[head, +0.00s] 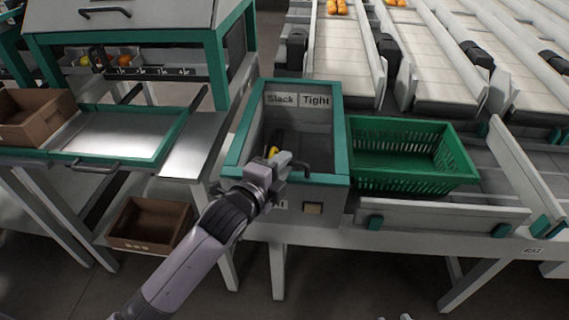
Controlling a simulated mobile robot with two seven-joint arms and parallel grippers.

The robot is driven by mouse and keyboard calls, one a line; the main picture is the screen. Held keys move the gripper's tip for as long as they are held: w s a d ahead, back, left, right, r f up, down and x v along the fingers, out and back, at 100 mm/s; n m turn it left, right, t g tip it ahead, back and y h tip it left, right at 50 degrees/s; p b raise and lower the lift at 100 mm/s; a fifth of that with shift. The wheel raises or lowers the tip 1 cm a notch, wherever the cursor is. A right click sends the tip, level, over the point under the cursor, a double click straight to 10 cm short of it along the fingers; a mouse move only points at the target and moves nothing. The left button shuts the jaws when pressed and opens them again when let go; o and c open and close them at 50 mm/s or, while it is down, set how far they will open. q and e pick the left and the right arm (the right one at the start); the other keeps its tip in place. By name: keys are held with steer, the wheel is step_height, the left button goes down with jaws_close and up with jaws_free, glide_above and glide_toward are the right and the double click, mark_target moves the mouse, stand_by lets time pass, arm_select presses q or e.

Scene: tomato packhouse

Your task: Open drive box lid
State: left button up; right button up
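The drive box (335,128) is a grey box with a teal rim in the middle of the head view. Its inside shows through the frame, with "Slack" and "Tight" labels (299,99) at the back and a dark part with a yellow piece inside. I cannot tell whether a clear lid covers it. My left gripper (288,163) is over the box's front left part, near the front rim, and hides some of the inside. Its finger gap is unclear. Small pale tips at the bottom edge (394,318) may be my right gripper.
A green crate (415,180) stands close to the right of the box. A grey cabinet (130,20) and a teal-framed tray (120,135) with a handle are at the left. Brown crates (150,222) (35,118) sit at the left. Conveyor lanes (345,50) run behind.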

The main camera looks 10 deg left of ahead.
arm_select(q)
steer(key=shift+x, duration=0.8)
steer(key=shift+s, duration=0.1)
jaws_close()
steer(key=shift+r, duration=0.1)
